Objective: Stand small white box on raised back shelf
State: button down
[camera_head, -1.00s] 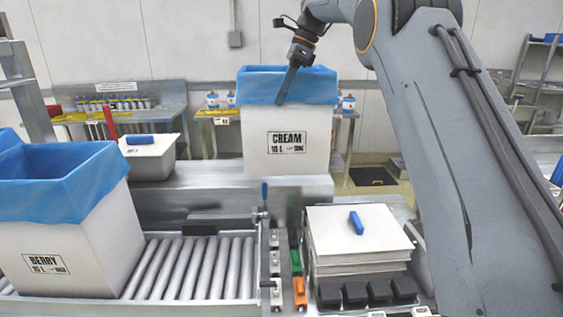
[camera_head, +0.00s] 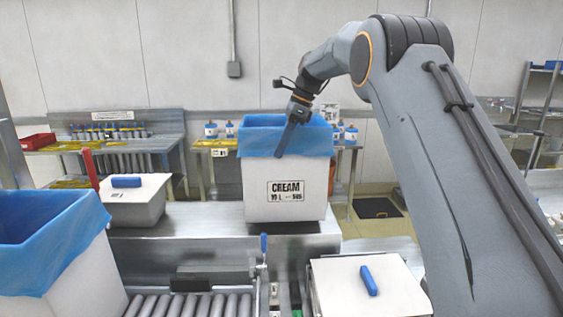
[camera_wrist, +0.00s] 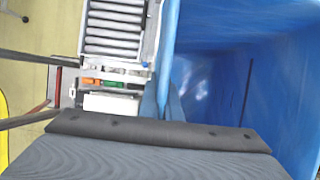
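The small white box (camera_head: 286,199), marked CREAM, is upright with a blue liner (camera_head: 305,138) folded over its rim. It is over the raised steel shelf (camera_head: 185,222), and its base appears to rest on it. My gripper (camera_head: 285,140) reaches down over the near wall, with one finger showing outside the liner. In the wrist view the fingers (camera_wrist: 164,105) straddle the blue-covered rim and look closed on it. The lined inside (camera_wrist: 225,95) appears empty. Contact under the base is not clearly visible.
A larger lined white box (camera_head: 70,272) stands at the front left by the roller conveyor (camera_head: 190,304). A lidded container (camera_head: 133,206) is left on the shelf. A wall bench (camera_head: 110,143) is behind.

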jog(key=shift+f+p, duration=0.65)
jog(key=shift+f, duration=1.25)
jog(key=c, duration=2)
grip_release()
jog(key=shift+f, duration=0.15)
jog(key=b+v, duration=0.4)
jog(key=v, duration=0.8)
